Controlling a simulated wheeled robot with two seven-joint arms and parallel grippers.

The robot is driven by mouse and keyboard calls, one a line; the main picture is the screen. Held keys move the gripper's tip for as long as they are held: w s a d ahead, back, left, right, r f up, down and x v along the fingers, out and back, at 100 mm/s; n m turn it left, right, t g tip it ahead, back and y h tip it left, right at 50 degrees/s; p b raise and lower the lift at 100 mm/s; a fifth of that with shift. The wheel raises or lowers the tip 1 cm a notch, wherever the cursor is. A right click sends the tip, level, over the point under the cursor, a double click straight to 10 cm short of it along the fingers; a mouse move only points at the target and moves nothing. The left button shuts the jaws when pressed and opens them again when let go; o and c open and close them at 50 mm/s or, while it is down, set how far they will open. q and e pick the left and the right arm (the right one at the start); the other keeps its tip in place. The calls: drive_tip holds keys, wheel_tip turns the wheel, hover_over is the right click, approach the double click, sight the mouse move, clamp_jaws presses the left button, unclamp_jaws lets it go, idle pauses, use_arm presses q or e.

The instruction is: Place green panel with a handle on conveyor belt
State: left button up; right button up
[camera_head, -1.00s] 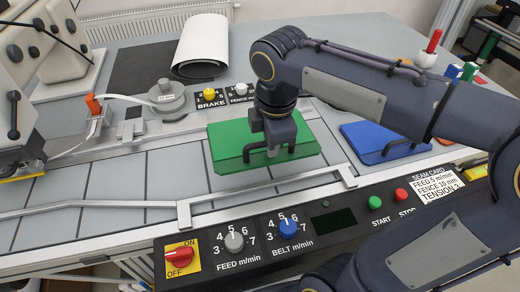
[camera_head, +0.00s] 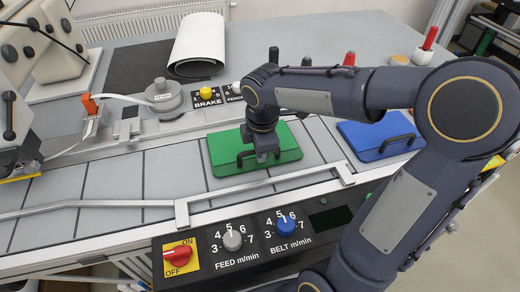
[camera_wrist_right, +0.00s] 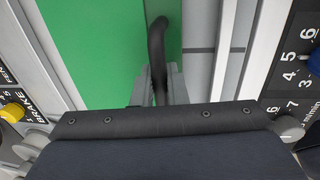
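The green panel (camera_head: 222,157) lies flat on the grey slatted conveyor belt (camera_head: 108,184), behind the front guide rail. Its dark handle (camera_head: 243,158) is on the side facing me. My right gripper (camera_head: 266,157) points down at the handle and hides part of it. In the right wrist view the handle (camera_wrist_right: 157,45) runs between the two grey fingers (camera_wrist_right: 159,82), which sit close on both sides and look shut on it. The green surface (camera_wrist_right: 95,50) fills the left of that view. My left gripper is not in view.
A blue panel (camera_head: 364,134) with a dark handle lies right of the green one. The control panel with a red switch (camera_head: 178,257) and dials runs along the front. A brake box (camera_head: 208,94) stands behind the belt. The belt left of the green panel is bare.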

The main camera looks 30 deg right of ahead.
drive_tip(key=o, duration=0.4)
wheel_tip(320, 180, up, 11)
drive_tip(key=s, duration=0.1)
drive_tip(key=s+a+f+m+t+y, duration=0.1)
drive_tip(key=s+f+m, duration=0.1)
drive_tip(key=s+m, duration=0.3)
drive_tip(key=s+a+f+m+t+y, duration=0.1)
drive_tip(key=s+f+m, duration=0.2)
drive_tip(key=s+m, duration=0.2)
drive_tip(key=s+a+f+m+t+y+p, duration=0.1)
drive_tip(key=s+a+f+m+t+y, duration=0.1)
drive_tip(key=s+m, duration=0.3)
drive_tip(key=shift+s+f+m, duration=0.4)
drive_tip(key=shift+f+m, duration=0.1)
drive_tip(key=shift+m, duration=0.2)
drive_tip(key=shift+s+a+f+m, duration=0.1)
drive_tip(key=shift+f+m, duration=0.1)
drive_tip(key=shift+m, duration=0.1)
